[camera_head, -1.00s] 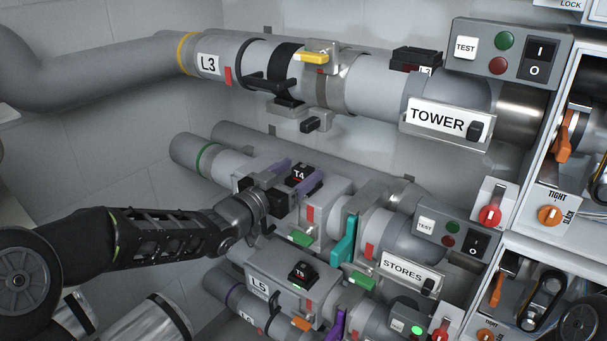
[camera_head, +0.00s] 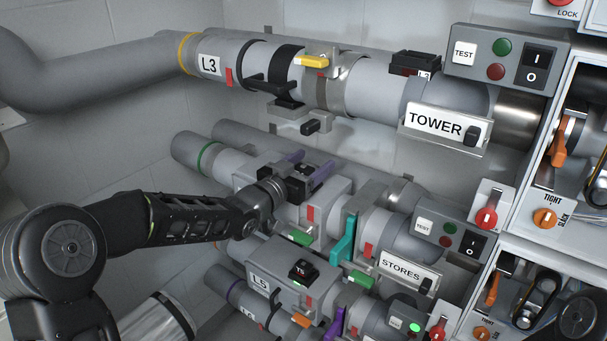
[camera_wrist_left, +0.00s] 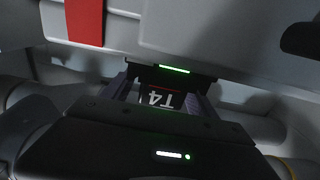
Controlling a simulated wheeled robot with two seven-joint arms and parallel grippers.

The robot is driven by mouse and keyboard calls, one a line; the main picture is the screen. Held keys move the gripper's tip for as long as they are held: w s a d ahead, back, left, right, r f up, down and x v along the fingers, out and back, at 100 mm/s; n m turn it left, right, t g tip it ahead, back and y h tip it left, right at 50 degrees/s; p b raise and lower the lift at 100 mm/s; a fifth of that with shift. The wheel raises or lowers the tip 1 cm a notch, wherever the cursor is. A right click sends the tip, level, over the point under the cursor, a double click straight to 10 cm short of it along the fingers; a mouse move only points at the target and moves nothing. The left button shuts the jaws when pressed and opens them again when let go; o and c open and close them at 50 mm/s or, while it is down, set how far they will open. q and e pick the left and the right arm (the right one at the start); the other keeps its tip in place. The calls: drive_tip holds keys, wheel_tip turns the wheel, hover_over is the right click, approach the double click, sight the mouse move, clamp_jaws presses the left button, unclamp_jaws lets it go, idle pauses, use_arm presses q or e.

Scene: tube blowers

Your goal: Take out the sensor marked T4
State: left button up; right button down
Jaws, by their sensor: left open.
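The sensor marked T4 (camera_head: 304,168) is a small black block on the grey housing of the middle pipe, with purple pieces beside it. My left gripper (camera_head: 292,184) is open right at this sensor and partly hides it in the head view. In the left wrist view the T4 label (camera_wrist_left: 157,98) shows upside down beyond the dark gripper body, between two dark purplish side pieces. A green light strip glows just above the label. I cannot tell whether the fingers touch the sensor. My right gripper is not in view.
The L3 pipe (camera_head: 150,55) with its TOWER plate (camera_head: 436,121) runs above. A teal lever (camera_head: 344,241) stands right of the sensor, near the STORES plate (camera_head: 405,270). The L5 housing (camera_head: 262,262) with another black sensor (camera_head: 303,270) lies below. Button boxes and switches crowd the right.

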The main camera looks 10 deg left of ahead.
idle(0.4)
use_arm(q)
clamp_jaws()
idle(0.5)
drive_tip(key=shift+r, duration=0.15)
drive_tip(key=shift+r, duration=0.6)
wheel_tip(320, 180, up, 2)
drive_tip(key=shift+b, duration=0.45)
drive_tip(key=b+v, duration=0.1)
drive_tip(key=v, duration=1.7)
drive_tip(key=shift+d, duration=0.1)
